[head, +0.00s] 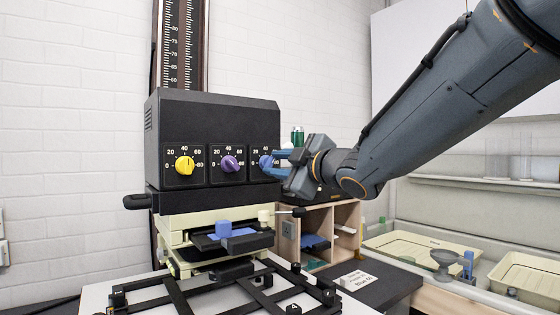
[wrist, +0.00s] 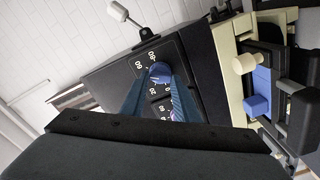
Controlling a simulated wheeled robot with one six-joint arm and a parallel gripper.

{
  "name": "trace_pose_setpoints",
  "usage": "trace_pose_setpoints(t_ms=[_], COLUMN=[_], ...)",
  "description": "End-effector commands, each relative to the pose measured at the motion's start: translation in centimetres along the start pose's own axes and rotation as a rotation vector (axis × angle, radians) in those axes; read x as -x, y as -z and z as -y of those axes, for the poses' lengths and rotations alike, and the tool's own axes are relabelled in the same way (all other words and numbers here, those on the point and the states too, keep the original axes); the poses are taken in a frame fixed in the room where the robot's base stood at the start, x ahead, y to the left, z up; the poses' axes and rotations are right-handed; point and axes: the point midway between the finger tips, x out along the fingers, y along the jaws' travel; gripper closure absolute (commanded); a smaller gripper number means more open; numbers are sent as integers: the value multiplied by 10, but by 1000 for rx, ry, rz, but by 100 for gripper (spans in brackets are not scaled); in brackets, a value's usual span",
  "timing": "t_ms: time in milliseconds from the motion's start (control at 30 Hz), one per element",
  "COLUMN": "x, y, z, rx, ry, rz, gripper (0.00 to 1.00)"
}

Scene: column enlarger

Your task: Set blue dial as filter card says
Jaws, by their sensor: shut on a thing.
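The black enlarger head (head: 215,112) carries three dials in a row: yellow (head: 185,165), purple (head: 230,164) and blue (head: 266,161). Each has a printed number scale. My gripper (head: 277,160) comes in from the right and is shut on the blue dial, partly covering it and its scale. In the wrist view, the blue dial (wrist: 159,70) sits between the two blue fingertips. Its pointer setting is not clear to me. A small white card (head: 357,281) with dark lettering, perhaps the filter card, lies on the dark bench top; its text is too small to read surely.
Below the head, a blue block (head: 223,229) sits on the black filter drawer (head: 235,240). A black easel frame (head: 215,290) lies on the baseboard. A wooden cubby shelf (head: 318,235) and cream trays (head: 420,250) stand at the right. A dark lever knob (head: 298,212) sticks out below my gripper.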

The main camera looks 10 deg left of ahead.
Motion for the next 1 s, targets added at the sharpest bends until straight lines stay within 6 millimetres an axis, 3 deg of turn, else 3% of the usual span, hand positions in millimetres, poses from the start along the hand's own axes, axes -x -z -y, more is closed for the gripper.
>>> trace_pose_setpoints(t_ms=[200,567,600,667,1000], x=[0,0,0,0,2], y=[1,0,0,0,0], z=[-1,0,0,0,0], rx=[-191,-220,-220,-220,-219], ry=[2,1,1,1,1], rz=[1,0,0,0,0], gripper=[94,94,65,55,53])
